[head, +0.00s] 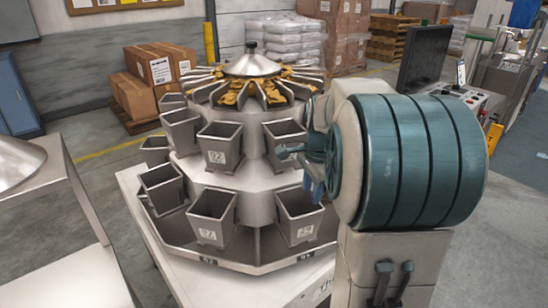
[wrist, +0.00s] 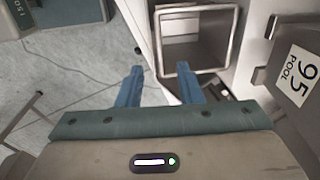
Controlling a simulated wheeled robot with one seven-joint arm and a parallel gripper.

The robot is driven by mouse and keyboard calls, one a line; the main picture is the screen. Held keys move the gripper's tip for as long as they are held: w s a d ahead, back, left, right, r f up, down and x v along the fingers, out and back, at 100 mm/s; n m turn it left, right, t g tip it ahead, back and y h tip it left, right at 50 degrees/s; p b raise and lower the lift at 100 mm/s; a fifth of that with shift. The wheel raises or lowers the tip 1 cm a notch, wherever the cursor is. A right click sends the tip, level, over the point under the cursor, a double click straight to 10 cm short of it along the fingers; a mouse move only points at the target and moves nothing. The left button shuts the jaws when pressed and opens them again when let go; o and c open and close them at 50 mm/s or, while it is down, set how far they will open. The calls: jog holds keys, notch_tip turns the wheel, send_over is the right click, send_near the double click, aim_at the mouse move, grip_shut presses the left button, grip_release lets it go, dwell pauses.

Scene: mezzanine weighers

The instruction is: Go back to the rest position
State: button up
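My gripper (wrist: 161,69) is open in the wrist view, with its two blue fingers apart and nothing between them. A square, open-topped metal bucket (wrist: 198,72) lies just beyond the fingertips, and its inside looks empty. In the head view my gripper (head: 308,172) is partly hidden by my own arm, close to the right side of the multihead weigher (head: 262,205). A front bucket (head: 300,215) of the weigher is just below and left of it. I cannot tell whether the fingers touch any bucket.
A bucket labelled 95 POOL (wrist: 295,75) is close at right in the wrist view. Orange-brown pieces (head: 236,93) lie on the weigher's top. A metal stand (head: 60,230) is at left. Boxes (head: 155,75) stand behind. Open floor (head: 95,175) shows between stand and weigher.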

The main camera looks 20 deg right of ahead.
jog(key=s+a+n+t+p, duration=0.1)
jog(key=s+a+n, duration=1.3)
jog(key=s+n, duration=0.3)
jog(key=shift+f+t, duration=0.25)
jog(key=shift+t, duration=0.05)
jog(key=shift+s, duration=0.1)
